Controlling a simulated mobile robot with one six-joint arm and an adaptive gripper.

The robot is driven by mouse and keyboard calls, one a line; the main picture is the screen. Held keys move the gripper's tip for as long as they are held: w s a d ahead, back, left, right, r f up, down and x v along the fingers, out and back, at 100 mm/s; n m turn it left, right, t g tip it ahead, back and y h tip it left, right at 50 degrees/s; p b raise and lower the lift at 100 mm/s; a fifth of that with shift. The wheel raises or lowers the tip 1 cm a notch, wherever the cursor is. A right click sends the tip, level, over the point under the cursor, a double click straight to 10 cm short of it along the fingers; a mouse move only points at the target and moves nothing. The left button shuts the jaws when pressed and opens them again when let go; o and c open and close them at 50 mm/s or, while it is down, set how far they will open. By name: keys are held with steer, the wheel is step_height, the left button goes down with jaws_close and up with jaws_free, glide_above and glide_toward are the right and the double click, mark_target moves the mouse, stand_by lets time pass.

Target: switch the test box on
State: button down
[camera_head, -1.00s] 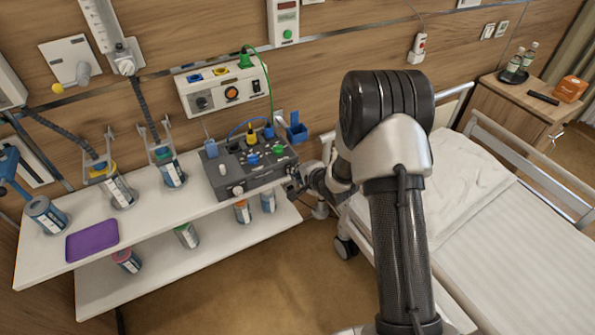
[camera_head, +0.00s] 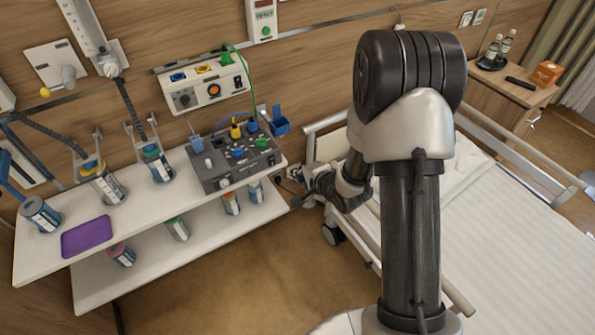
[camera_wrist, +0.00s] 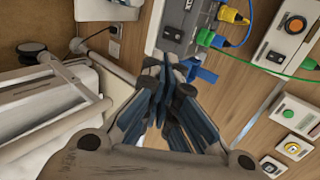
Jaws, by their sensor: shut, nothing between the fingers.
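The test box is, I take it, the grey box (camera_head: 208,178) at the right end of the upper shelf. Its top carries coloured plugs, a green knob and other controls; a pale knob is on its front. The wrist view shows part of the box (camera_wrist: 172,36) at the top, with yellow and blue plugs. My gripper (camera_head: 299,194) is right of the box, just past the shelf end and apart from the box. In the wrist view its fingers (camera_wrist: 172,66) are together with nothing between them. No on/off state of the box is readable.
A cream wall unit (camera_head: 232,99) with an orange button hangs behind the box. A purple tray (camera_head: 86,237) and several canisters stand left on the shelf (camera_head: 150,213). The bed (camera_head: 510,235) and its rail are on the right. A blue holder (camera_head: 279,122) sits behind the box's right end.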

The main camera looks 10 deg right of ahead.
steer(key=shift+f, duration=0.1)
steer(key=shift+s+d+f+t+y+p, duration=0.1)
steer(key=shift+s+f+t+p, duration=0.25)
steer(key=shift+f+p, duration=0.45)
steer(key=shift+s+d+f+t+y+p, duration=0.15)
steer(key=shift+f+t+p, duration=0.25)
steer(key=shift+p, duration=0.7)
steer(key=shift+s+d+f+t+y+p, duration=0.1)
steer(key=shift+s+f+t+p, duration=0.35)
steer(key=shift+p, duration=0.5)
steer(key=shift+w+f, duration=0.1)
steer(key=b, duration=0.3)
glide_toward(272, 160)
steer(key=w+f, duration=0.5)
steer(key=shift+w+a+r, duration=0.15)
steer(key=shift+w+a, duration=0.05)
steer(key=shift+w, duration=0.25)
